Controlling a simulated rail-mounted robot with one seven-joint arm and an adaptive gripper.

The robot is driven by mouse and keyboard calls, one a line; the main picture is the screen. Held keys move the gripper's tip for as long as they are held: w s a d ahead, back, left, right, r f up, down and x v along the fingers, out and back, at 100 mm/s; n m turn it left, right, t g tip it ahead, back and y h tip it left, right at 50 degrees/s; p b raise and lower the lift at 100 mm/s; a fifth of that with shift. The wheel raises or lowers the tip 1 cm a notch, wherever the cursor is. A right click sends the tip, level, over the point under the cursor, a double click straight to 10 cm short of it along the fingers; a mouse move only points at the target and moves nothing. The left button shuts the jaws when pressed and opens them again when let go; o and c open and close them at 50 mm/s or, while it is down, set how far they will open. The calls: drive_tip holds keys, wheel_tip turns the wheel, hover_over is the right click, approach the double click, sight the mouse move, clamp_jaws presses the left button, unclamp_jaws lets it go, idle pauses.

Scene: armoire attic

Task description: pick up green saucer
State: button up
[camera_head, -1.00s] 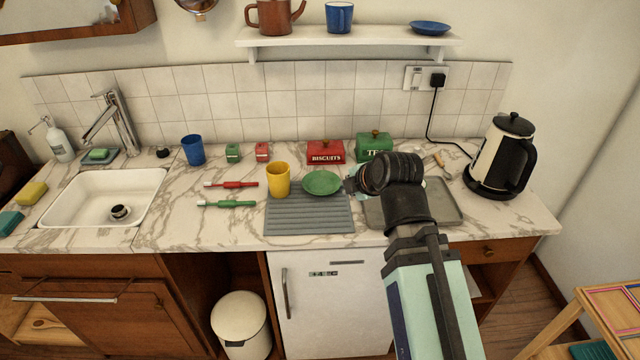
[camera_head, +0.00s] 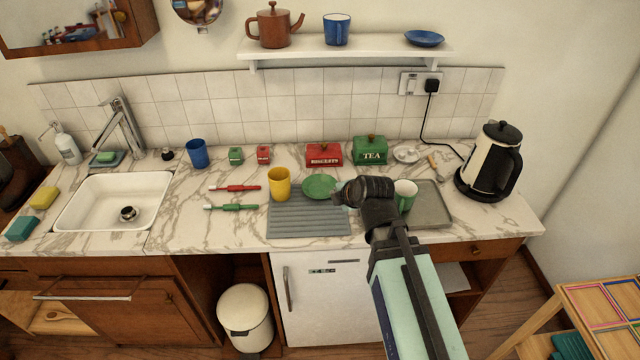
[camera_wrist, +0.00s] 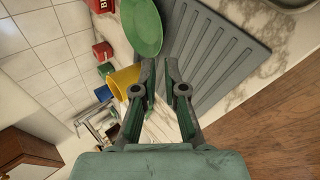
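The green saucer (camera_head: 320,186) lies at the back right of the grey ribbed drying mat (camera_head: 290,226), on the counter. In the wrist view the saucer (camera_wrist: 142,26) shows at the top, beyond my fingertips. My gripper (camera_wrist: 162,66) is open, with a gap between its two fingers and nothing in it. In the head view my gripper (camera_head: 340,194) is just right of the saucer and seems to overlap its right edge in the picture; I cannot tell whether they touch.
A yellow cup (camera_head: 279,184) stands left of the saucer. A green-and-white mug (camera_head: 406,194) stands on a metal tray (camera_head: 432,206) to the right. Red biscuit (camera_head: 324,155) and green tea (camera_head: 370,150) tins stand behind. A kettle (camera_head: 490,165) is at far right.

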sight(327, 197)
drive_tip(key=p+x, duration=0.1)
drive_tip(key=x, duration=0.4)
drive_tip(key=shift+d+p+x, duration=0.2)
drive_tip(key=shift+p+x, duration=0.95)
drive_tip(key=shift+x, duration=1)
drive_tip(key=shift+w+a+f, duration=0.15)
drive_tip(key=shift+w+f, duration=0.15)
drive_tip(key=shift+w, duration=0.05)
clamp_jaws()
drive_tip(key=shift+r, duration=0.2)
